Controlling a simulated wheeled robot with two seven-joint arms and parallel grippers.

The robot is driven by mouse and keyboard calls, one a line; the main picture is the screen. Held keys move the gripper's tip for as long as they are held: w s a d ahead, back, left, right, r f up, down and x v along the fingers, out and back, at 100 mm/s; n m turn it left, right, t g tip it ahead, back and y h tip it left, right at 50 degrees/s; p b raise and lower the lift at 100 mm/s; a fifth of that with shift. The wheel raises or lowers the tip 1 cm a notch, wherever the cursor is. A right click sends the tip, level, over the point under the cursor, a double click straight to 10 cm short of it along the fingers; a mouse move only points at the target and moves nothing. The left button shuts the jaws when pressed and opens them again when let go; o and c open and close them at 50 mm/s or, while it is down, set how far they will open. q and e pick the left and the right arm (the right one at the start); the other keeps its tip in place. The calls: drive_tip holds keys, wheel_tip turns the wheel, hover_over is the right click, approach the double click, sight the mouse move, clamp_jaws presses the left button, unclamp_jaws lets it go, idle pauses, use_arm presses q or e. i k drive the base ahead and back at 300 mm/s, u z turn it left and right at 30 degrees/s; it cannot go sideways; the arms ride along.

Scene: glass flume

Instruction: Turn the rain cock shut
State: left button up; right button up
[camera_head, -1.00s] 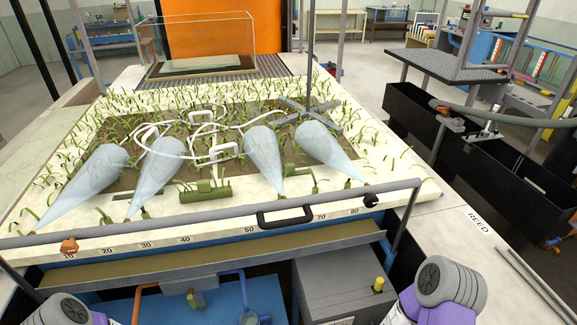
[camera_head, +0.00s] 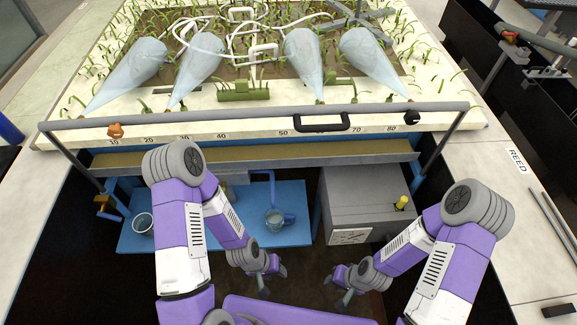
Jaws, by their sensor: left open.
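Several cock-like or knob-like parts show, and I cannot tell for sure which is the rain cock. An orange-brown lobed knob (camera_head: 115,130) is on the bed's front face near the 10 mark. A black knob (camera_head: 411,118) is near the 80 mark. A brass-coloured fitting (camera_head: 103,204) is on a blue pipe below left. My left gripper (camera_head: 273,283) is open and empty, low in the middle. My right gripper (camera_head: 335,292) looks open and empty, a little to its right. Both are well apart from these parts.
Below are a blue shelf (camera_head: 180,233) with cups and a grey box (camera_head: 355,197) with a yellow-topped peg. Grey rods (camera_head: 556,225) lie on the right-hand bench.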

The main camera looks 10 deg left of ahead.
sight(101, 212)
drive_tip(key=u, duration=2.2)
drive_tip(key=k, duration=0.6)
drive_tip(key=u, duration=0.75)
drive_tip(key=i, duration=1.15)
drive_tip(key=z, duration=0.4)
